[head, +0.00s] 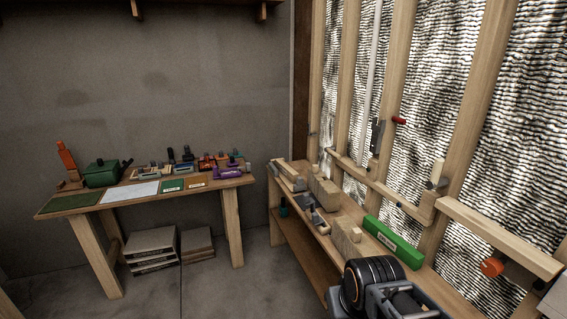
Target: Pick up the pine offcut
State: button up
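Several pale wooden blocks lie on the narrow bench along the right wall in the head view. One larger pale block (325,191) sits mid-bench near the wall, and another pale block (346,234) sits nearer to me. Either could be the pine offcut; I cannot tell which. My gripper (388,297) is a dark and grey shape at the bottom, in front of the bench's near end and apart from the blocks in the picture. Its fingertips are not clear, so I cannot see whether it is open or holds anything.
A long green box (393,242) lies beside the nearer block. Small grey tools (313,213) lie along the bench's front. Wall studs and a rail rise behind it. A left table (110,207) holds mats, a green case (102,173) and tools. Floor between them is clear.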

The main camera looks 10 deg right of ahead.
aim_at(282, 167)
jog(key=i, duration=0.5)
jog(key=u, duration=0.45)
jog(key=i, duration=2.45)
jog(key=z, duration=0.7)
